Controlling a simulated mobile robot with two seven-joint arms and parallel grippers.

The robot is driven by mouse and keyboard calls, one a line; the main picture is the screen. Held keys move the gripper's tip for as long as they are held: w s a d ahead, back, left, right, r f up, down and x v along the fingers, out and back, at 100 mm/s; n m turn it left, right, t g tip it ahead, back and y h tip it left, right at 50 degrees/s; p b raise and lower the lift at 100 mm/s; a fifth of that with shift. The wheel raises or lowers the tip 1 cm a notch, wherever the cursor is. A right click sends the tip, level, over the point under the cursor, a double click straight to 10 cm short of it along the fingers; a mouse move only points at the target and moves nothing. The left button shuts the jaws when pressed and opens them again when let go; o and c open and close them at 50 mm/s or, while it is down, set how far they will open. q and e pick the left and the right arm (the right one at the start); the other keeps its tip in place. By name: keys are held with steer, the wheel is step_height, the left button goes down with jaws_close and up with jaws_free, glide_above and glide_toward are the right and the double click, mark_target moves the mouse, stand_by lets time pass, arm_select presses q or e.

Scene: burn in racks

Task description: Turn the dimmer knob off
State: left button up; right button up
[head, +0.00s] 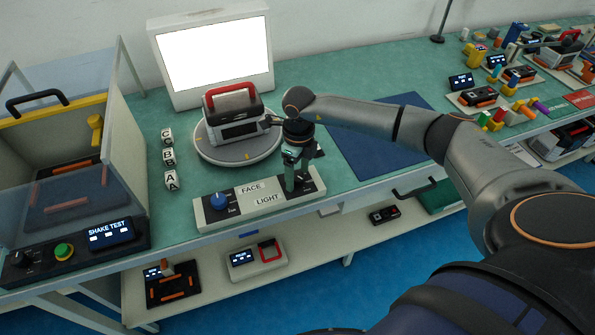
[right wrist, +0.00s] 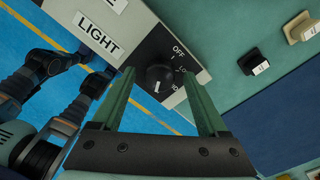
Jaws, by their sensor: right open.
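The dimmer knob (right wrist: 158,78) is a round black knob on a light grey panel (right wrist: 150,35), beside the LIGHT label (right wrist: 98,33). A white mark on the knob faces the lower side in the right wrist view. My right gripper (right wrist: 157,74) is open, with its green fingers on either side of the knob; I cannot tell whether they touch it. In the head view my right gripper (head: 290,178) points down over the panel's right end (head: 262,209) and hides most of the knob. My left gripper is not in view.
A blue knob (head: 218,201) sits by the FACE label on the same panel. Behind it, a device with a red handle (head: 231,95) stands on a round turntable (head: 209,155). Letter blocks (head: 169,159) stand to the left. A blue mat (head: 375,155) lies to the right.

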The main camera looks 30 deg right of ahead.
steer(key=shift+c, duration=0.3)
jaws_close()
stand_by(0.3)
